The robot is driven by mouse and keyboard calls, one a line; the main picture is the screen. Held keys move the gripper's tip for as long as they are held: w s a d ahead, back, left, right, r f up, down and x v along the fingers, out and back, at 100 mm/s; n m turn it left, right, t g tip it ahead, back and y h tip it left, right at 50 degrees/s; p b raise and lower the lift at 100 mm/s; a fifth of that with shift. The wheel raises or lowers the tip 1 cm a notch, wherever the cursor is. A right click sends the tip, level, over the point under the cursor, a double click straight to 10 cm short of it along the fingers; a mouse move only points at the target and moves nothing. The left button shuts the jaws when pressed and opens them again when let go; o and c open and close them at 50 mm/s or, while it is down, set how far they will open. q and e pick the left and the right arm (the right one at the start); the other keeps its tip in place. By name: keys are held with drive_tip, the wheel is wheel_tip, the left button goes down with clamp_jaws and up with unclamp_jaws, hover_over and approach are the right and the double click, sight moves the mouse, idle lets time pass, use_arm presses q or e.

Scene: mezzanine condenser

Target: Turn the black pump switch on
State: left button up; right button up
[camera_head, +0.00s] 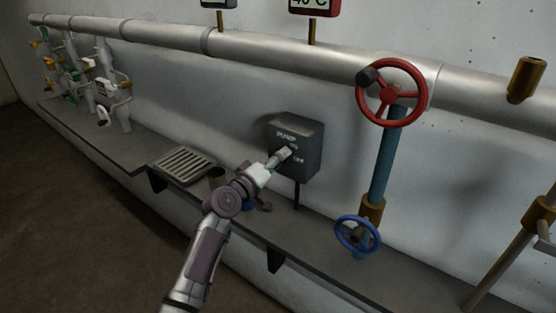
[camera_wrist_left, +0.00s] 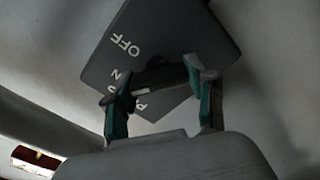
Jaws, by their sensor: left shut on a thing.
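The pump switch (camera_head: 310,150) is a dark grey box on the wall, with the white words PUMP, ON and OFF on its face. In the left wrist view its face (camera_wrist_left: 175,35) fills the top middle, with OFF clear and the other letters partly hidden. My left gripper (camera_head: 282,156) reaches the front of the box near the ON label. In the left wrist view my left gripper (camera_wrist_left: 160,105) has its teal-padded fingers at either side of a dark part of the switch, and is shut on it. The lever's exact angle is hidden. My right gripper is not in view.
A red handwheel (camera_head: 391,92) and a blue handwheel (camera_head: 357,234) stand right of the switch. A large grey pipe (camera_head: 160,34) runs along the wall above. A grey ledge (camera_head: 110,145) with a grate (camera_head: 183,164) runs below. Several small valves stand far left.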

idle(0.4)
use_arm(q)
drive_tip(key=o, duration=1.2)
drive_tip(key=shift+c, duration=0.2)
drive_tip(key=v, duration=1.2)
